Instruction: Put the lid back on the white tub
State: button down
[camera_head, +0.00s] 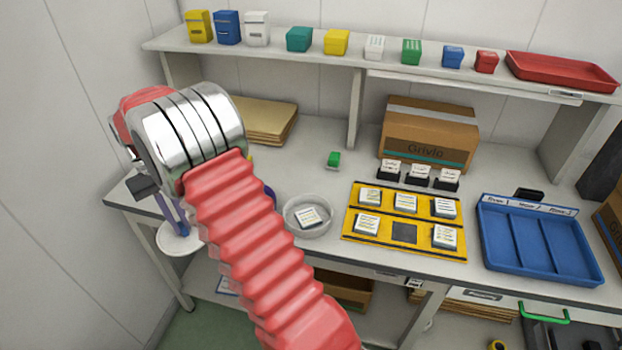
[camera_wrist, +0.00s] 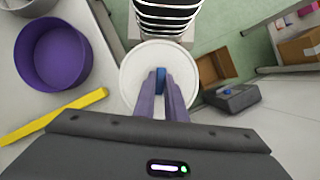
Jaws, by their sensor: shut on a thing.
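My gripper (camera_wrist: 160,78) is shut on the blue knob (camera_wrist: 160,73) of a round white lid (camera_wrist: 135,72). The lid also shows in the head view (camera_head: 180,243), hanging level below my gripper, over the bench's front edge at the left. The white tub (camera_head: 327,229) stands open on the bench to the right of my arm, with a white labelled piece (camera_head: 308,216) inside. Part of its wall shows at the top left of the wrist view (camera_wrist: 33,8). The lid is well apart from the tub.
A purple tub (camera_wrist: 53,82) stands between lid and white tub, mostly hidden by my arm in the head view. A yellow bar (camera_wrist: 60,115) lies near it. Right of the white tub are a yellow tray (camera_head: 352,232) with labelled pieces and a blue tray (camera_head: 540,262).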

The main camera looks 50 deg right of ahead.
jog(key=s+d+r+m+t+y, duration=0.1)
jog(key=s+d+r+m, duration=0.25)
jog(key=d, duration=0.55)
jog(key=s+d+r+m+y, duration=0.2)
jog(key=s+d+m, duration=0.2)
jog(key=d, duration=0.4)
jog(key=s+d+r+m+t+h, duration=0.1)
jog(key=s+d+m+t, duration=0.6)
jog(key=m, duration=1.6)
jog(key=shift+s+d+r+t+h, duration=0.35)
jog(key=shift+s+d, duration=1.2)
jog(key=shift+s, duration=1.05)
jog(key=shift+f, duration=3.2)
